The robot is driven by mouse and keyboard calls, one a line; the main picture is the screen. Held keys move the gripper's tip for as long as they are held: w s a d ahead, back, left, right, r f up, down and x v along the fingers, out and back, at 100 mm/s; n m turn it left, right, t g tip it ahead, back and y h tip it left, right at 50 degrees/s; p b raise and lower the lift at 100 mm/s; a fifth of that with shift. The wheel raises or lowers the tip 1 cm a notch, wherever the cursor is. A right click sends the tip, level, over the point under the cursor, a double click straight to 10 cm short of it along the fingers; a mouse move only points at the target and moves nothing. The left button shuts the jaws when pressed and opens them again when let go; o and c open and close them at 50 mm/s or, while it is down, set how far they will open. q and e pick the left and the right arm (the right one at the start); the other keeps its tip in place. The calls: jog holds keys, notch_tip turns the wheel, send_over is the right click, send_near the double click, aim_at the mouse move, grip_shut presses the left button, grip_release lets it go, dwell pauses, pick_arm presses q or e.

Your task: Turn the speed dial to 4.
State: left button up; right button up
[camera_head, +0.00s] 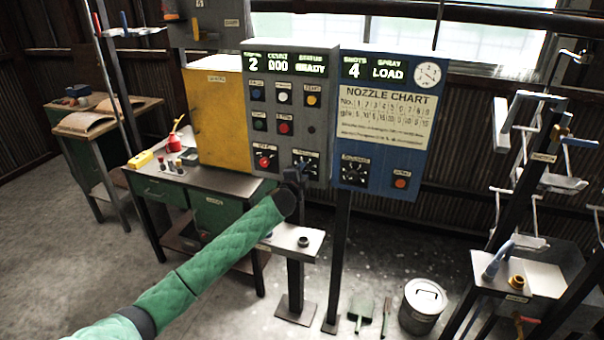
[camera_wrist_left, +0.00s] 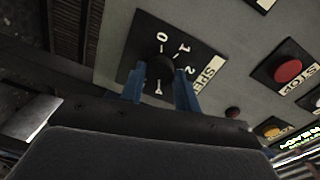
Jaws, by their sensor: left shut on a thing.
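The speed dial (camera_head: 306,162) is on the lower right of the grey control panel (camera_head: 317,132). In the left wrist view the dial's black knob (camera_wrist_left: 165,65) sits on a dark plate with white 0, 1 and 2 and part of a SPEED label (camera_wrist_left: 206,75). My left gripper (camera_head: 293,176) reaches the panel in the head view and partly covers the dial. In the wrist view its blue fingers (camera_wrist_left: 160,84) are on both sides of the knob, shut on it. The knob's pointer is not clear. The panel display (camera_head: 284,63) shows a 2 at its left end. My right gripper is not in view.
A red knob (camera_head: 264,160) sits left of the dial, with several buttons above. A blue panel (camera_head: 375,172) with another dial (camera_head: 354,171) stands directly to the right. A small shelf (camera_head: 283,241) is below my left gripper. A yellow cabinet (camera_head: 218,110) stands left.

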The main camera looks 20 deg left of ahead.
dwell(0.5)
pick_arm(q)
jog(key=o, duration=0.8)
jog(key=shift+d, duration=0.1)
jog(key=shift+o, duration=0.8)
